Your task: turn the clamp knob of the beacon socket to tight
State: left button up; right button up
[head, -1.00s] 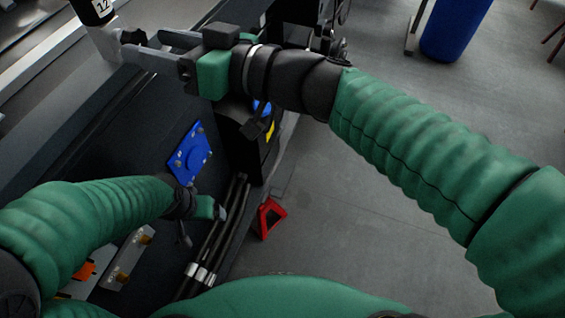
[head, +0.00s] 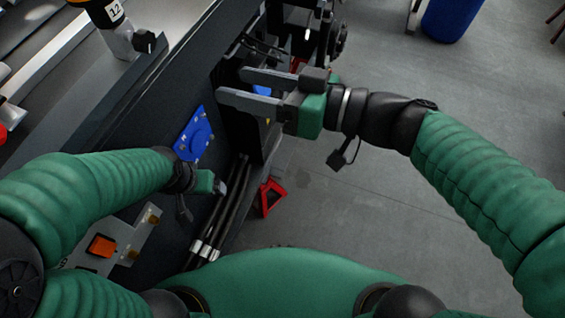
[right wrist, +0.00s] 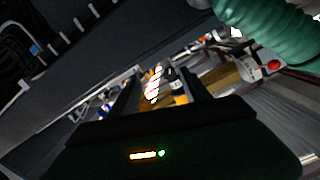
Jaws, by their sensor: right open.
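The beacon socket (head: 119,39) is a pale grey upright tube on the chassis, at the top left of the head view. The beacon (head: 102,12), dark with a white label reading 12, sits in it. The black clamp knob (head: 145,41) sticks out on the socket's right side; I cannot tell how tight it is. My right gripper (head: 232,84) is open and empty, apart from the knob, to its right and lower in the picture. My left gripper (head: 219,186) is low by the chassis side, too small to read its jaws.
The dark chassis side wall (head: 172,100) runs between the socket and my right gripper. A blue plate (head: 195,134) is fixed on it. Black hoses (head: 225,205) run below. A red stand (head: 270,196) is on the floor. Open floor lies to the right.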

jog(key=d+f+m+g+h+b, duration=0.1)
jog(key=f+h+b, duration=0.1)
jog(key=f, duration=0.6)
jog(key=s+d+f+m+g+h+b, duration=0.1)
jog(key=d+f+m+h+b, duration=0.1)
jog(key=f, duration=0.6)
jog(key=d+f+m+h+b, duration=0.1)
jog(key=d+f+h+b, duration=0.1)
jog(key=f, duration=0.7)
jog(key=shift+s+d+g+b, duration=0.15)
jog(key=shift+s+g+b, duration=0.2)
jog(key=shift+b, duration=0.5)
jog(key=shift+f, duration=0.1)
